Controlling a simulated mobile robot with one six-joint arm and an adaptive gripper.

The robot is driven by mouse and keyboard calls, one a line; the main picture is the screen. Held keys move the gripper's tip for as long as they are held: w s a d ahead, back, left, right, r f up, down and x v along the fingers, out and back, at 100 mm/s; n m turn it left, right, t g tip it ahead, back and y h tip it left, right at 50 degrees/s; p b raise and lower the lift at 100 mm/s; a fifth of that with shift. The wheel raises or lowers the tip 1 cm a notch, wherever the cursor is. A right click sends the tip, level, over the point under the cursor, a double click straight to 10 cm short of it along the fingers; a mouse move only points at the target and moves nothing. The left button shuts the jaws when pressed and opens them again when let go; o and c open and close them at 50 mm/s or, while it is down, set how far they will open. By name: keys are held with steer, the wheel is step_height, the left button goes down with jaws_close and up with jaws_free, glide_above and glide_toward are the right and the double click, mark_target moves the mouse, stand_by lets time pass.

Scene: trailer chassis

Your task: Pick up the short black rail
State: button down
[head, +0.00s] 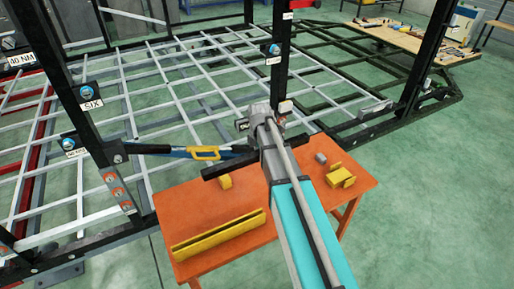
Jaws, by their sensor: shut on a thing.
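The short black rail (228,164) shows in the head view above the back edge of the orange table, sticking out to the left of my arm. Its middle is hidden behind my arm, and what looks like its other end shows on the right. My gripper (264,150) is at the middle of the rail and is shut on it. My arm link covers most of the gripper, so the fingertips cannot be made out. The rail appears raised clear of the table top.
The orange table (190,203) holds a long yellow holder (218,232), a small yellow block (225,181) and a yellow fixture (341,177). A blue and yellow tool (202,153) is behind the table's back edge. Black posts and the grey chassis grid (150,80) stand behind.

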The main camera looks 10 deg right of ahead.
steer(key=s+r+p, duration=0.2)
steer(key=s+r, duration=0.1)
steer(key=s, duration=0.3)
steer(key=shift+s, duration=0.3)
steer(key=shift+a, duration=0.1)
stand_by(0.5)
stand_by(0.4)
